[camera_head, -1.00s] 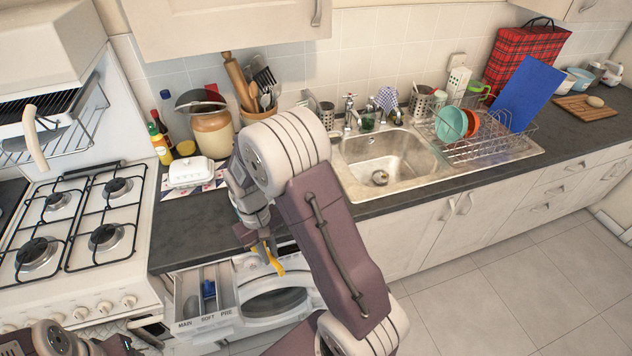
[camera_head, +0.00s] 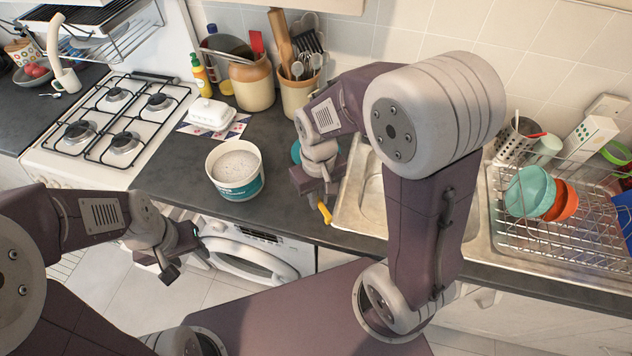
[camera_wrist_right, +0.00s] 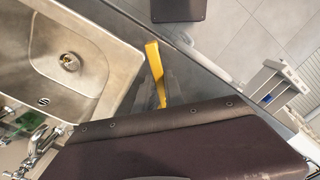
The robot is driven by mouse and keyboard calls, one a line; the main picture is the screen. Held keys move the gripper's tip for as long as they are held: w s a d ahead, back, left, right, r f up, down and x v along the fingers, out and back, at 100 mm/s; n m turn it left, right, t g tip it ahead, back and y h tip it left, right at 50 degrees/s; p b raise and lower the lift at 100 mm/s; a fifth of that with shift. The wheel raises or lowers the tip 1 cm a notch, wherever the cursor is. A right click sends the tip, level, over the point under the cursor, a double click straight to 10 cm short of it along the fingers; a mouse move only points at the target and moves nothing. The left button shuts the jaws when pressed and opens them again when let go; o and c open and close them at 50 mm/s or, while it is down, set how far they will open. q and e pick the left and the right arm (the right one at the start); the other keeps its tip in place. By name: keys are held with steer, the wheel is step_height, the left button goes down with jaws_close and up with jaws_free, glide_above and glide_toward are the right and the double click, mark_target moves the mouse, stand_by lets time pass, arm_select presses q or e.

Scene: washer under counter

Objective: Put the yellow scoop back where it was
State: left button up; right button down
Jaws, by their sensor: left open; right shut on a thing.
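The yellow scoop (camera_head: 325,212) is held in my right gripper (camera_head: 320,194), above the counter's front edge by the sink. A white tub with a teal label (camera_head: 236,171), open and full of pale powder, stands on the counter to the left of my right gripper. A teal round thing, perhaps a lid (camera_head: 296,152), is partly hidden behind that gripper. My left gripper (camera_head: 178,262) is open and empty, low in front of the washer.
The washer (camera_head: 248,255) is under the counter. Its detergent drawer (camera_wrist_right: 272,82) is pulled out in the right wrist view. The sink (camera_wrist_right: 75,60) lies beside the right gripper. A white butter dish (camera_head: 211,115) and utensil pots stand behind the tub.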

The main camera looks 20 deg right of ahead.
steer(key=shift+a, duration=0.4)
steer(key=w+f, duration=0.2)
steer(key=w, duration=0.2)
steer(key=w+f+p, duration=0.1)
steer(key=w+f, duration=0.1)
steer(key=w, duration=0.2)
steer(key=w+f+p, duration=0.1)
steer(key=w+f, duration=0.2)
steer(key=shift+w+d, duration=0.25)
steer(key=shift+w, duration=0.15)
steer(key=shift+s+f, duration=0.15)
steer(key=shift+f, duration=0.25)
step_height(320, 180, down, 3)
steer(key=shift+r+p, duration=0.1)
steer(key=shift+p, duration=0.45)
steer(key=shift+f, duration=0.3)
arm_select(q)
step_height(320, 180, up, 3)
steer(key=shift+w+a+f, duration=0.1)
steer(key=shift+a, duration=0.05)
